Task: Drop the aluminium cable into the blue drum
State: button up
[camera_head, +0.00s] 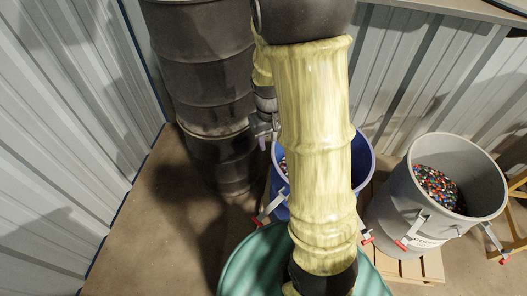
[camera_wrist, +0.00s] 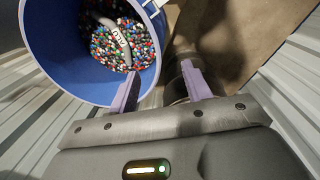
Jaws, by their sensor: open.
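The blue drum (camera_head: 366,160) stands behind my arm in the head view, partly hidden by it. In the wrist view the blue drum (camera_wrist: 50,50) is open and holds many coloured pellets. The aluminium cable (camera_wrist: 124,47), a grey curved piece with a label reading "ALU", lies on the pellets inside the drum. My gripper (camera_head: 264,136) is at the drum's left rim in the head view. In the wrist view its fingers (camera_wrist: 158,76) are apart with nothing between them, beside the drum's rim.
A grey drum (camera_head: 390,205) with coloured pellets stands on a wooden pallet at the right. A green round container (camera_head: 250,270) is at the front. Stacked dark barrels (camera_head: 205,70) stand behind my gripper's left. Corrugated walls close in the sides; floor at the left is clear.

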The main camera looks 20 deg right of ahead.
jog(key=s+a+r+t, duration=0.2)
jog(key=s+a+r, duration=0.3)
jog(key=s, duration=0.2)
jog(key=shift+s+a+r+t+y, duration=0.2)
jog(key=shift+a+t+y, duration=0.1)
jog(key=shift+t+y, duration=0.1)
jog(key=w+p+v, duration=0.2)
jog(key=p+v, duration=0.6)
jog(key=p, duration=0.1)
jog(key=w+r+p+v, duration=0.1)
jog(key=w+p+v, duration=0.1)
jog(key=p+v, duration=0.7)
jog(key=shift+r, duration=0.15)
jog(key=shift+s, duration=0.1)
jog(key=shift+c, duration=0.2)
dwell(0.4)
